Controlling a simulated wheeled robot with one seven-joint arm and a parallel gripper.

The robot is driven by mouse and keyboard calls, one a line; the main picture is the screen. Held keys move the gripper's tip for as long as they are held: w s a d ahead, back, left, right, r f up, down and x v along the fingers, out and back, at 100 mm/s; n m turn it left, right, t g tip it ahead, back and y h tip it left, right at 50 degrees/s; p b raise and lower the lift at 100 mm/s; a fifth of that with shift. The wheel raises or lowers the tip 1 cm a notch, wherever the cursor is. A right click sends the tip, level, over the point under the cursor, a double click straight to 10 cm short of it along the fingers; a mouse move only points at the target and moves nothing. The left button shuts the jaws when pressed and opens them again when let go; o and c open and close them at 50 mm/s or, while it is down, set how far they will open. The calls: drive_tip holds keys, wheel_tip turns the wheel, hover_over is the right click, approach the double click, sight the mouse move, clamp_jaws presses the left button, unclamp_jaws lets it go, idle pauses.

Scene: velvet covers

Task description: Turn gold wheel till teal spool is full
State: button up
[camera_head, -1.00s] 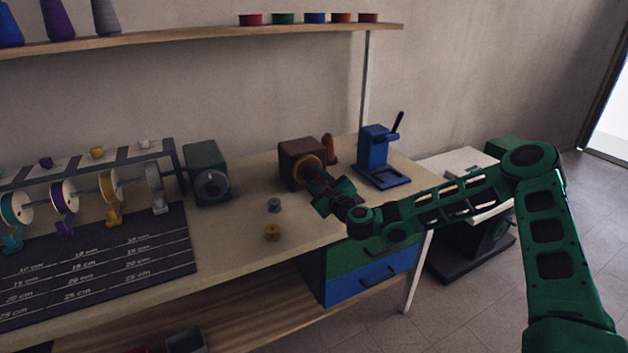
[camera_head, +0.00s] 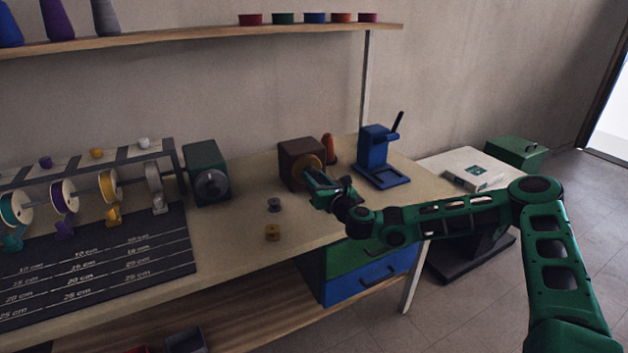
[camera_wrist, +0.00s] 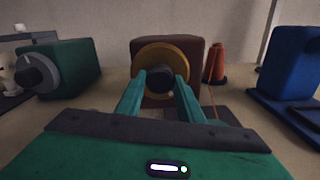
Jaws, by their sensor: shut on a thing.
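The gold wheel (camera_head: 309,172) is on the front of a brown box (camera_head: 299,152) on the bench; it also shows in the wrist view (camera_wrist: 152,53). My gripper (camera_wrist: 161,82) faces the wheel, its two teal fingers on either side of the dark hub knob (camera_wrist: 160,75), shut on it. In the head view my gripper (camera_head: 310,180) hides part of the wheel. A white-flanged spool with teal winding (camera_head: 16,208) hangs on the rack at the far left. How full it is cannot be told.
An orange thread cone (camera_wrist: 216,63) stands right of the brown box, with a thread running down from it. A blue press (camera_head: 377,155) is to the right, a green box with a grey dial (camera_head: 206,172) to the left.

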drive_tip(key=shift+d+f, duration=0.1)
drive_tip(key=shift+f, duration=0.15)
drive_tip(key=o, duration=1.1)
drive_tip(key=shift+c, duration=0.2)
drive_tip(key=shift+r, duration=0.1)
drive_tip(key=v, duration=1)
drive_tip(key=shift+s+d, duration=0.2)
drive_tip(key=shift+s, duration=0.05)
